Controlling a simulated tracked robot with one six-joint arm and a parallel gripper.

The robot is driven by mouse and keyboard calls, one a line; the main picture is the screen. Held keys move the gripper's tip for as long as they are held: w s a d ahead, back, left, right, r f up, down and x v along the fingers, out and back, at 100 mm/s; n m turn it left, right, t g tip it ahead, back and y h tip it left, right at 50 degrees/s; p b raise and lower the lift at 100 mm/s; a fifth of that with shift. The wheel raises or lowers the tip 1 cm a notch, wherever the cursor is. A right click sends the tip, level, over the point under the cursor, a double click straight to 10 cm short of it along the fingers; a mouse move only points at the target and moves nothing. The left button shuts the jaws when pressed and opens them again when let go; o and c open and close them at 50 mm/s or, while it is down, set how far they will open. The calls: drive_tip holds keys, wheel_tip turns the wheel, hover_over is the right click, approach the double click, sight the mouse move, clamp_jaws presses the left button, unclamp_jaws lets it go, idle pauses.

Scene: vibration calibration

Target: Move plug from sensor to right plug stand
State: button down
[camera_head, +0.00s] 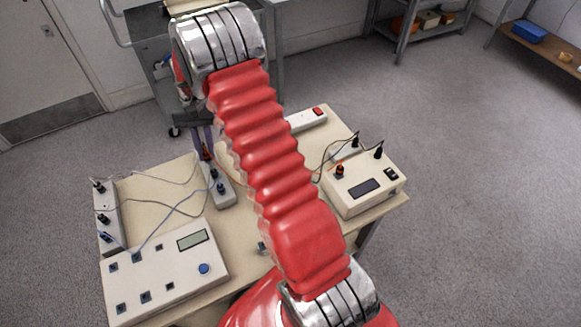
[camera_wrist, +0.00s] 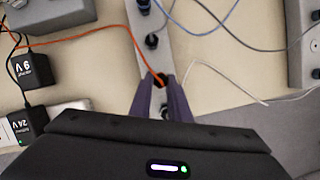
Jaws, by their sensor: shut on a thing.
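My gripper (camera_wrist: 161,88) is shut on a dark plug with an orange cable (camera_wrist: 159,78) in the wrist view. In the head view my gripper (camera_head: 205,146) hangs over the far end of a pale plug stand (camera_head: 226,197), the right-hand one of two. The held plug (camera_head: 206,154) shows as a small orange-dark spot there. The stand also shows in the wrist view (camera_wrist: 143,25), with other dark plugs upright in it. Whether the held plug is seated in the stand or just above it, I cannot tell. Nothing in view is clearly the sensor.
The left plug stand (camera_head: 106,235) holds several plugs with cables. A control box with display (camera_head: 165,268) is at the front left, another box (camera_head: 363,188) at the right. Power adapters (camera_wrist: 30,75) stand beside the held plug's cable. Loose cables cross the table.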

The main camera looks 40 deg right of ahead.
drive_tip(key=shift+f, duration=0.75)
idle(2.2)
drive_tip(key=c, duration=1.6)
unclamp_jaws()
drive_tip(key=shift+r, duration=0.15)
drive_tip(key=shift+v, duration=2.35)
drive_tip(key=v, duration=1.3)
drive_tip(key=shift+d+r, duration=0.15)
drive_tip(key=shift+r, duration=0.2)
drive_tip(key=shift+w, duration=0.15)
